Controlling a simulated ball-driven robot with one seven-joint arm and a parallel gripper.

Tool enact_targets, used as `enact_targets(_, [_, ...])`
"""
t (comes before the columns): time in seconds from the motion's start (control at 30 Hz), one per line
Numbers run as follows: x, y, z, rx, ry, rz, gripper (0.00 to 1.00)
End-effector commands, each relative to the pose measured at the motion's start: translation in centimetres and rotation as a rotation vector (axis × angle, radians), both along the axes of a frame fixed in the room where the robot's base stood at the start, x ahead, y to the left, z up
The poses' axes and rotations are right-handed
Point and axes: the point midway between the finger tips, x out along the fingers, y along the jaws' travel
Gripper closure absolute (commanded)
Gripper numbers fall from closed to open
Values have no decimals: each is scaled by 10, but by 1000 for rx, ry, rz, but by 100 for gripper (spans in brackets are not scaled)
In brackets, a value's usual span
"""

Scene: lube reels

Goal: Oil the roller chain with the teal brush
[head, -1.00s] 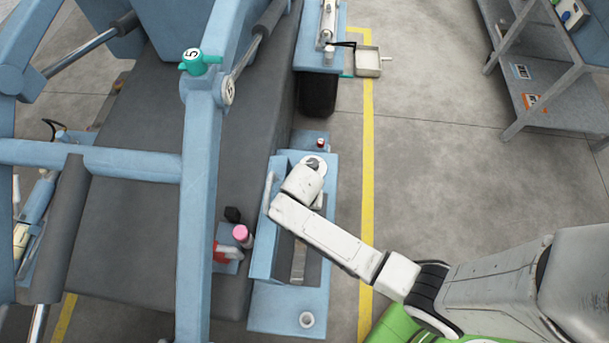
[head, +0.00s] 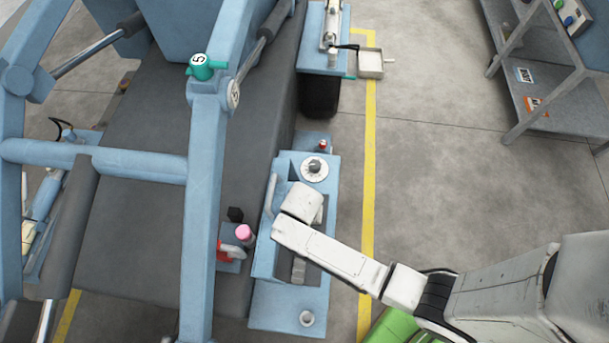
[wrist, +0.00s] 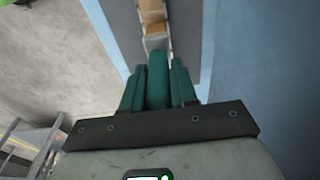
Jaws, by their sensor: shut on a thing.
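In the wrist view, my gripper (wrist: 157,78) is shut on the teal brush (wrist: 157,68), whose handle stands between the two dark green fingers. Ahead of it, a pale piece and tan blocks (wrist: 153,14) lie in line along a dark slot. I cannot tell whether these are the brush's head or something in the slot. In the head view, my white wrist is over the open slot of a blue housing (head: 265,245), and it hides the jaws and brush. A grey piece (head: 298,270) shows in the slot. I cannot make out the roller chain for certain.
A white dial (head: 314,168) sits on the housing just beyond my wrist. A blue frame with a teal knob (head: 203,66) rises further left. A grey shelf (head: 545,80) stands right, with clear floor between.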

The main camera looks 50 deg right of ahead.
Motion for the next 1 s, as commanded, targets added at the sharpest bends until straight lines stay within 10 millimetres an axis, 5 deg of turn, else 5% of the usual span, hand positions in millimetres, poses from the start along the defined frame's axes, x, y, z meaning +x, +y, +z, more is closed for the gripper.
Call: enact_targets(1.0, [-30, 37, -1, 1, 7, 1, 100])
